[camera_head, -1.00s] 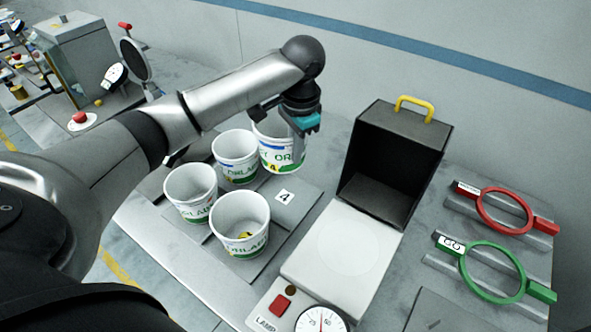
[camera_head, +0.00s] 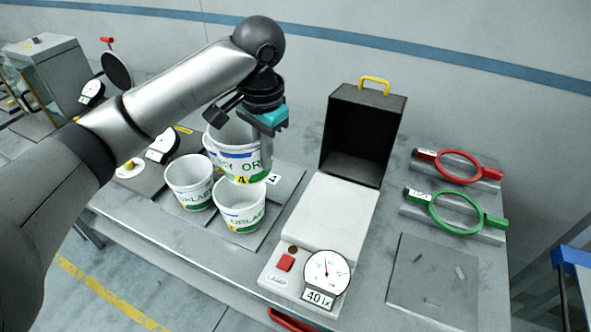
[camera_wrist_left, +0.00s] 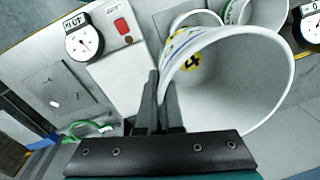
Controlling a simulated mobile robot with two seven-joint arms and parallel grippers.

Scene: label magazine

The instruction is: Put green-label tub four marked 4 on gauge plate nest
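The tub marked 4 (camera_head: 236,163) is white with green print and a yellow 4 patch. My left gripper (camera_head: 266,150) is shut on its right-hand rim and holds it roughly upright above the tub rack, overlapping the tubs behind. In the left wrist view the fingers (camera_wrist_left: 160,105) pinch the wall of tub 4 (camera_wrist_left: 235,80), whose inside looks empty. The gauge plate (camera_head: 332,212) is a pale flat slab with a faint round nest, in front of an open black box, to the right of the held tub. My right gripper is not in view.
Two white tubs stand at the rack's front, one left (camera_head: 188,185) and one right (camera_head: 240,208); another is partly hidden behind the held tub. The black box (camera_head: 362,135) backs the plate. A dial (camera_head: 326,270), red button (camera_head: 285,263), red ring (camera_head: 458,166) and green ring (camera_head: 456,212) lie nearby.

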